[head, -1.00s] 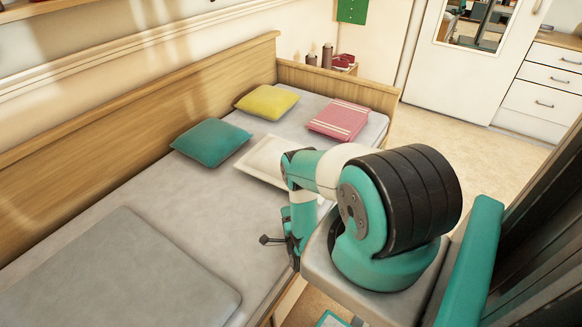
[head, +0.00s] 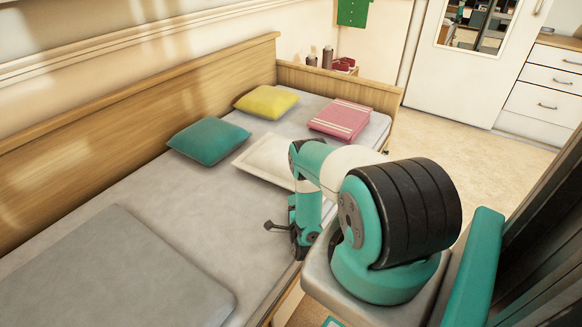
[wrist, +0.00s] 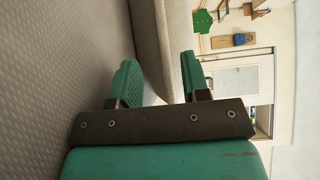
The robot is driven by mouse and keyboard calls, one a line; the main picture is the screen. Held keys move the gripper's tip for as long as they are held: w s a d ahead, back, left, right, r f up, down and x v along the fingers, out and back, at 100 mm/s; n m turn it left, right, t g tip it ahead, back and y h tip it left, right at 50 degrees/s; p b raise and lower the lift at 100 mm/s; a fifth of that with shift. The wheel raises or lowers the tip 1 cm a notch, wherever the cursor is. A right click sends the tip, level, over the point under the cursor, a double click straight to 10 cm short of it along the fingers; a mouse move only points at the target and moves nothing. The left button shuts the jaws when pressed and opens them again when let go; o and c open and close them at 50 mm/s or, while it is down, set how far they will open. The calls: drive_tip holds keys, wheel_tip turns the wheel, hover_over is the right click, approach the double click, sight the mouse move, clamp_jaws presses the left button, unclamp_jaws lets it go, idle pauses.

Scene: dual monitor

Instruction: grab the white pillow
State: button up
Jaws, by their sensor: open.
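The white pillow (head: 268,160) lies flat on the grey bed, between the teal and pink cushions. My arm hides its right end in the head view. My gripper (head: 283,236) is low over the bed's near edge, on the near side of the pillow and apart from it. In the wrist view my gripper (wrist: 158,78) is open, with nothing between its two green-padded fingers. A pale, thick edge, which looks like the white pillow (wrist: 158,40), shows ahead beyond the fingers.
A folded grey blanket (head: 110,270) covers the near left of the bed. The wooden headboard (head: 150,97) runs along the wall. Open floor (head: 470,125) lies at right.

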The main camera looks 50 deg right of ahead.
sight(290, 190)
drive_tip(key=x, duration=0.6)
drive_tip(key=shift+w+d+r, duration=0.15)
drive_tip(key=shift+d, duration=0.2)
drive_tip(key=shift+c, duration=0.2)
clamp_jaws()
